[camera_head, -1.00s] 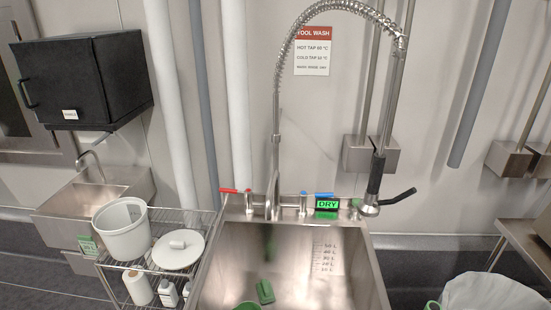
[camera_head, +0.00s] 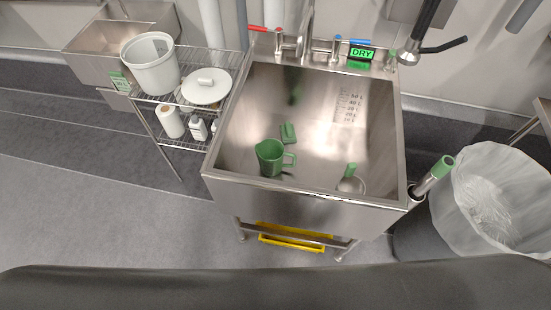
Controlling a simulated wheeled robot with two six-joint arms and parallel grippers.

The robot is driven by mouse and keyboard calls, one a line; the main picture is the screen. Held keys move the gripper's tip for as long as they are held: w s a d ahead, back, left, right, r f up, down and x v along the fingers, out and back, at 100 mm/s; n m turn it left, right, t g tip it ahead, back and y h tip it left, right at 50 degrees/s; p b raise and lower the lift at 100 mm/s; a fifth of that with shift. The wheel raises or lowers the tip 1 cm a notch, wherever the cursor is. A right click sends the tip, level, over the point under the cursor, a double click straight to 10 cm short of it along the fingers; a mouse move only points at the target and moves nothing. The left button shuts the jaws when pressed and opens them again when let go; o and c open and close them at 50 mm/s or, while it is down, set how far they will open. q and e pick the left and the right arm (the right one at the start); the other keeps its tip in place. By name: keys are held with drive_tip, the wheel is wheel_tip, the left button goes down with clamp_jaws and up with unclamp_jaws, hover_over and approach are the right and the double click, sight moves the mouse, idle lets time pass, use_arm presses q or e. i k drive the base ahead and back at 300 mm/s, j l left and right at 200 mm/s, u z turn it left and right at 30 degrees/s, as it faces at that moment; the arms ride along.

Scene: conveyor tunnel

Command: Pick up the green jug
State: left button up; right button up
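The green jug (camera_head: 269,158) stands upright inside the steel sink (camera_head: 305,205), near its front left, with its handle toward the right. A green block-like item (camera_head: 288,133) lies behind it in the basin. A round pale item with a green handle (camera_head: 350,181) sits at the front right of the basin. Neither of my grippers shows in the head view.
A wire rack (camera_head: 160,138) left of the sink holds a white bucket (camera_head: 150,66) and a white lid (camera_head: 206,87). A lined bin (camera_head: 490,195) stands on the right. A tap (camera_head: 305,30) rises behind the sink. A yellow tray (camera_head: 290,240) is below.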

sight(270, 153)
drive_tip(key=k+l+u, duration=0.25)
drive_tip(key=l+u, duration=0.2)
drive_tip(key=k+l+u, duration=0.4)
drive_tip(key=l, duration=0.15)
drive_tip(key=k+l+u, duration=0.45)
drive_tip(key=i+j, duration=0.1)
